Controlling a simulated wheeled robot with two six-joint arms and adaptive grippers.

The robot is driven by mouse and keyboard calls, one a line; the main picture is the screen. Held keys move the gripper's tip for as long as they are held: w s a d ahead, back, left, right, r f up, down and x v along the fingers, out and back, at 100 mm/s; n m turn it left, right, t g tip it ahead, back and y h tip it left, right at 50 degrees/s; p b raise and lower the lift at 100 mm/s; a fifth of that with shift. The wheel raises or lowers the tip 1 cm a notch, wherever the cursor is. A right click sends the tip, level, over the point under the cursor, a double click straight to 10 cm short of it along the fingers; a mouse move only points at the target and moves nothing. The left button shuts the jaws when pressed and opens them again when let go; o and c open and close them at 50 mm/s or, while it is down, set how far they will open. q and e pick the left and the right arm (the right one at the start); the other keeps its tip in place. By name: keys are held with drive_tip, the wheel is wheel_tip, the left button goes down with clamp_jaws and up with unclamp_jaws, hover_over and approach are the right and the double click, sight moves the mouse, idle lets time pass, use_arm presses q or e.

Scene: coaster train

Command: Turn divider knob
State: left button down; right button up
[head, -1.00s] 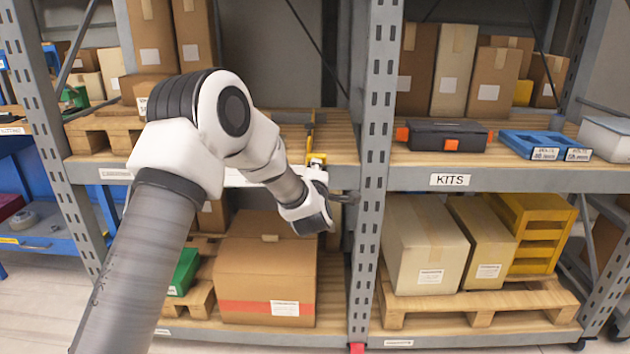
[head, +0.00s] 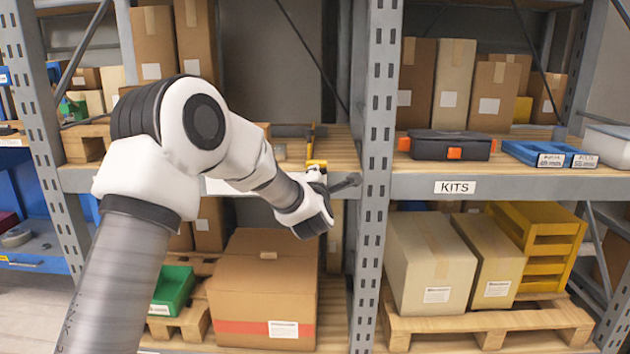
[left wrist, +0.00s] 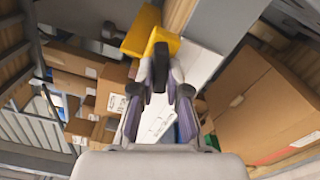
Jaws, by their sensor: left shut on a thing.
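A yellow divider fitting (head: 316,163) sits at the front edge of the left bay's upper shelf, beside the grey upright. A thin yellow upright part (head: 311,137) rises behind it. In the left wrist view the yellow fitting (left wrist: 165,38) carries a black knob (left wrist: 160,67). My left gripper (left wrist: 160,88) is shut on this black knob, with a finger on each side. My right gripper is not in view.
The grey perforated upright (head: 375,180) stands close to the right of my gripper. A large cardboard box (head: 262,285) and a green bin (head: 172,290) are below. A black case with orange latches (head: 447,146) and blue trays (head: 550,154) stand on the right bay's shelf.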

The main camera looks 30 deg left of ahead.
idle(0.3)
use_arm(q)
drive_tip(key=c, duration=1.2)
unclamp_jaws()
drive_tip(key=shift+o, duration=0.2)
drive_tip(key=v, duration=1.2)
drive_tip(key=shift+f, duration=0.15)
